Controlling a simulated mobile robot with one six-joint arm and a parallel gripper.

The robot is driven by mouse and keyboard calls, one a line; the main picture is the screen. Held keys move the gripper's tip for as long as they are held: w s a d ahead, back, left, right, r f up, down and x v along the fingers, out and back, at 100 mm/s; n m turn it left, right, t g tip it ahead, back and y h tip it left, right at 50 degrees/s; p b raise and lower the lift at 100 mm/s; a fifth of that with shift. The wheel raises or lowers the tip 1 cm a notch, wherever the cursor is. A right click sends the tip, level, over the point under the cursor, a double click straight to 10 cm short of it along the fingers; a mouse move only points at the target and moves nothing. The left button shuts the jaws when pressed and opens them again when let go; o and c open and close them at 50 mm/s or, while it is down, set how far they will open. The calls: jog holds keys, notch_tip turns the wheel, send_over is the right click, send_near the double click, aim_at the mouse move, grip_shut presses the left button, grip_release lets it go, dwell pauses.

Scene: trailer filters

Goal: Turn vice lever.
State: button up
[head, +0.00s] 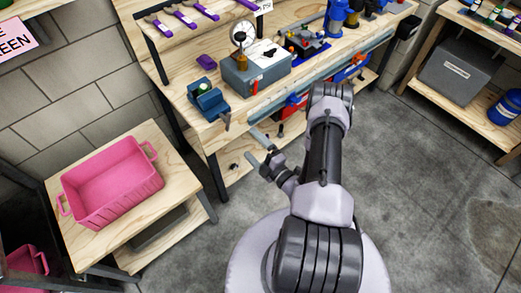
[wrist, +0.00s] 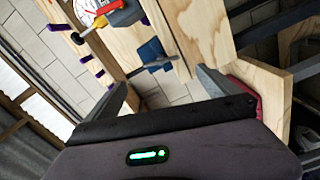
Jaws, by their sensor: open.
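The blue vice (head: 207,102) is at the front left edge of the workbench, with something green and white at its jaws. Its grey lever (head: 226,121) hangs at the bench's front edge. My gripper (head: 252,146) is in front of the bench, to the right of and below the lever, apart from it, open and empty. In the wrist view the vice (wrist: 150,51) lies ahead of my gripper (wrist: 162,84), with the lever (wrist: 160,64) crossing between the fingertips' directions, beyond them.
A grey box with a dial gauge (head: 255,74) stands right of the vice. A purple block (head: 206,62) lies behind it. A pink bin (head: 110,182) sits on the low wooden table at left. Open floor (head: 420,190) lies to the right.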

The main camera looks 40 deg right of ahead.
jog(key=s, duration=0.4)
jog(key=shift+s, duration=0.35)
